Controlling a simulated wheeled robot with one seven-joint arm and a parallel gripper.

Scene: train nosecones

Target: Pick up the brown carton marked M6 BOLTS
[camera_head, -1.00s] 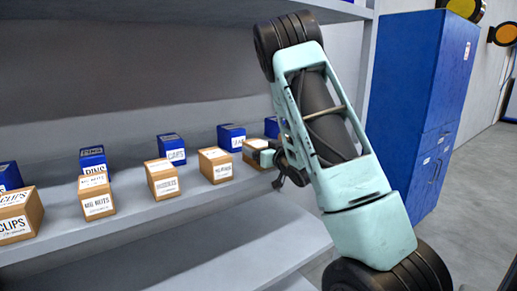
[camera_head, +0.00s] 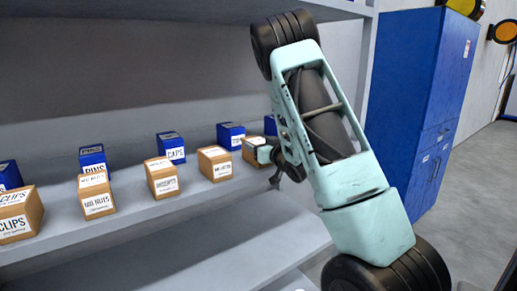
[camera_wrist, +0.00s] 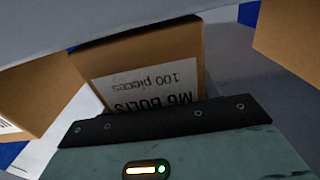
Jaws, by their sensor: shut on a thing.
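The brown carton marked M6 BOLTS (camera_wrist: 145,65) fills the middle of the wrist view. Its white label reads upside down there, with "100 pieces" on it. In the head view the carton (camera_head: 251,149) is at the right end of the front row on the shelf, partly covered by my gripper (camera_head: 264,154). My gripper is shut on the carton from the front side. Its dark edge covers the lower part of the label in the wrist view. I cannot tell whether the carton's base is clear of the shelf.
A brown carton (camera_head: 216,163) stands just left of the held one, with more brown cartons farther left. Blue boxes (camera_head: 231,136) stand behind them on the grey shelf (camera_head: 135,215). An upper shelf hangs above. A blue cabinet (camera_head: 415,100) stands at the right.

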